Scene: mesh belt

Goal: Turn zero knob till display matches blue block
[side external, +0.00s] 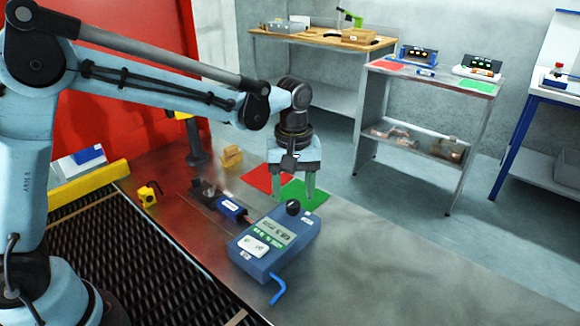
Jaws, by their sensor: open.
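A blue instrument box (300,248) stands on the metal table. Its top carries a small display (275,231), whose figures are too small to read surely. A black round knob (293,207) sits at its far end. A dark blue block (231,206) with a white label lies just left of the box; the label is not readable. My gripper (298,192) points down with its two pale green fingers apart. It is above or around the far side of the knob; I cannot tell whether it touches it. No object shows between the fingers.
A red mat (269,180) and a green mat (304,194) lie behind the box. A blue hex key (277,287) is at its front. A yellow tape measure (148,194) and a yellowish block (230,157) are left. The table's right side is clear.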

